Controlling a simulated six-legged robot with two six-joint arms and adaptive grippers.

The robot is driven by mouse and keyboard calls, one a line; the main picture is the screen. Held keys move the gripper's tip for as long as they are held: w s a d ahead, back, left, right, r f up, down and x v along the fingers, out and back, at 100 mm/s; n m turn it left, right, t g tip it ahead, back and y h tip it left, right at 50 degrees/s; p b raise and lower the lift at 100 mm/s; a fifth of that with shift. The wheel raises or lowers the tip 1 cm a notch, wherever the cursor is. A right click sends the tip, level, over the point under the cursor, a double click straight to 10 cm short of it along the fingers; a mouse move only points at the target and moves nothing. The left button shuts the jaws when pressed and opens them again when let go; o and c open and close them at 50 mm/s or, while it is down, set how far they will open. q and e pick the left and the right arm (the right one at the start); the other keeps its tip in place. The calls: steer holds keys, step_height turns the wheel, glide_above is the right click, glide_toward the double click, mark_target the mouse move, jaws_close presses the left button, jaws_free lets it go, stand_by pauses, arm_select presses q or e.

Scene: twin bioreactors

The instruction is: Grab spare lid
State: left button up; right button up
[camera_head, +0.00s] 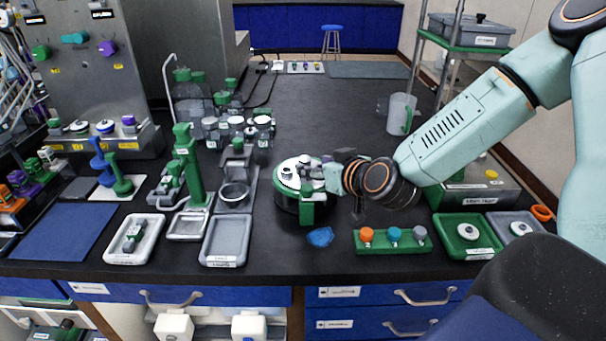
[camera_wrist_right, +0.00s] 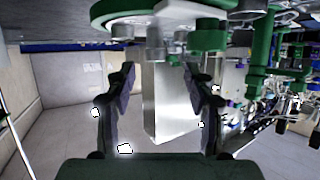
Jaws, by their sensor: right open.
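I cannot read which is the spare lid. My right gripper (camera_head: 335,173) is at the right side of a round vessel (camera_head: 300,178) with a white top and green frame, away from those trays. In the right wrist view the gripper (camera_wrist_right: 166,85) has its two fingers spread apart with nothing held. A green ring (camera_wrist_right: 125,12) shows beyond the fingers. My left gripper is out of sight.
A green rack (camera_head: 392,243) with coloured knobs and a blue crumpled piece (camera_head: 320,237) lie in front of the vessel. A clear jug (camera_head: 401,114) stands behind the right arm. Equipment crowds the left; the bench's back middle is clear.

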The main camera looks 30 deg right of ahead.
mark_target(308, 163)
steer(key=w+f+b, duration=0.1)
steer(key=w+d+f+b, duration=0.1)
steer(key=w, duration=0.1)
steer(key=shift+w+a+f, duration=0.15)
steer(key=shift+w+a, duration=0.1)
steer(key=shift+w, duration=0.6)
steer(key=shift+w+d+f, duration=0.1)
steer(key=shift+w+d, duration=0.05)
steer(key=shift+d, duration=0.1)
steer(key=shift+a, duration=0.15)
steer(key=c, duration=0.9)
jaws_close()
